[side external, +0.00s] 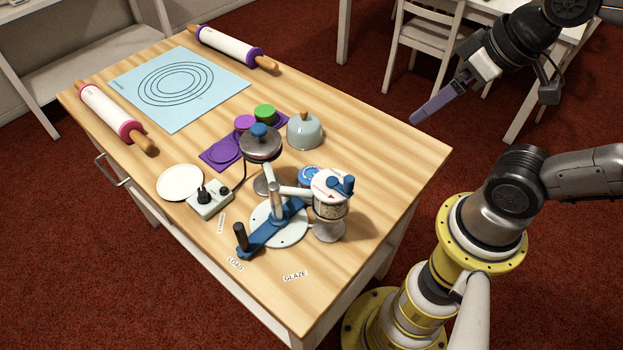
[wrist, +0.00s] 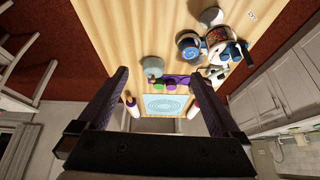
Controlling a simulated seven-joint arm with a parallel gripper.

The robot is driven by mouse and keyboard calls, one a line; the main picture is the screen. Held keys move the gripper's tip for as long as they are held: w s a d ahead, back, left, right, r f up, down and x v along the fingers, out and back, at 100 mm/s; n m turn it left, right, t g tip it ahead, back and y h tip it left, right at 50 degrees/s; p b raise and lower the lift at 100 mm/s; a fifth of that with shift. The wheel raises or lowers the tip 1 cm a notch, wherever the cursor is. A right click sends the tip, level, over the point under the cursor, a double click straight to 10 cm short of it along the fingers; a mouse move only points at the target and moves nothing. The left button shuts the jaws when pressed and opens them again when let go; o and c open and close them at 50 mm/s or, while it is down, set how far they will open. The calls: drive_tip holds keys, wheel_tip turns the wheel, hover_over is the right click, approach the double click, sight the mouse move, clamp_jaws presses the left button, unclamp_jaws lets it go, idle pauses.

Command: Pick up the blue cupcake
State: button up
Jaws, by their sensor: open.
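A small round item with a blue swirled top, which looks like the blue cupcake (side external: 309,175), stands behind the clear jar of the glaze device, mostly hidden in the side external view. The wrist view shows its blue top and dark side (wrist: 190,47) more openly. My gripper (side external: 432,104) is high above the right side of the table, well apart from it. In the wrist view my gripper (wrist: 160,72) has its two fingers spread wide with nothing between them.
The table's right end (side external: 405,150) is clear.

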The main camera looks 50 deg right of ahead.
drive_tip(key=m, duration=0.1)
drive_tip(key=m+g, duration=0.6)
drive_tip(key=m, duration=1.3)
hover_over(313, 174)
wheel_tip(313, 174, down, 9)
drive_tip(key=shift+n, duration=0.3)
drive_tip(key=f, duration=0.7)
drive_tip(key=shift+s+d+f, duration=0.25)
drive_tip(key=shift+s, duration=0.05)
drive_tip(key=shift+w+a+f, duration=0.15)
drive_tip(key=shift+f, duration=1.3)
drive_tip(key=shift+w+a+f, duration=0.1)
drive_tip(key=shift+a+f, duration=0.05)
drive_tip(key=shift+f, duration=1.3)
